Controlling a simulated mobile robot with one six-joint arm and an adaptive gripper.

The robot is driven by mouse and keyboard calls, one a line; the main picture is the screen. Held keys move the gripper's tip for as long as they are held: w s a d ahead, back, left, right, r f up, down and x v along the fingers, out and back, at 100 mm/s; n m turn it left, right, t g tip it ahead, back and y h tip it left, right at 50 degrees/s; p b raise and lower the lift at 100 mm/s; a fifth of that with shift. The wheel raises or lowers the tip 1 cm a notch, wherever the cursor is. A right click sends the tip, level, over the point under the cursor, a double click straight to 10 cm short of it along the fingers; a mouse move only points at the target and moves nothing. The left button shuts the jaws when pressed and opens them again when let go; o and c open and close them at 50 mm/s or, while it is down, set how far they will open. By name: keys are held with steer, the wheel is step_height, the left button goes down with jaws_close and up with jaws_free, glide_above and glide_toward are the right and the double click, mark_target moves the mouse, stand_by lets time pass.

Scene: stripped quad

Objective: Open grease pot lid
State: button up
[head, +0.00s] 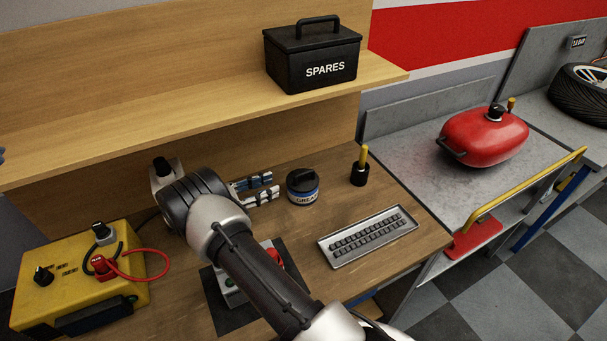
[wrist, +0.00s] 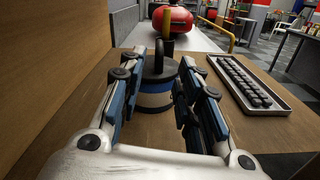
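The grease pot (head: 303,187) is a small round pot with a dark lid and a blue and white label band reading GREASE in part. It stands upright on the wooden bench. Its dark lid (head: 302,177) is on top; in the wrist view the lid (wrist: 158,70) shows an upright knob or handle. My gripper (head: 269,185) is just left of the pot in the head view, fingers pointing at it. In the wrist view my gripper (wrist: 160,85) is open, its fingers to either side of the pot, with nothing held. Contact with the pot cannot be told.
A dark holder with a yellow handle (head: 361,168) stands behind the pot. A metal tray of dark pieces (head: 368,237) lies to the right. A yellow box (head: 79,277) with cables is at left. The shelf (head: 200,98) overhangs the bench, bearing the SPARES box (head: 312,62).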

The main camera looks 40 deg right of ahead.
mark_target(297, 175)
steer(key=b+x, duration=0.1)
steer(key=x, duration=1.1)
steer(key=shift+d, duration=0.25)
steer(key=shift+c, duration=0.5)
jaws_close()
steer(key=shift+r, duration=0.1)
steer(key=shift+w, duration=0.15)
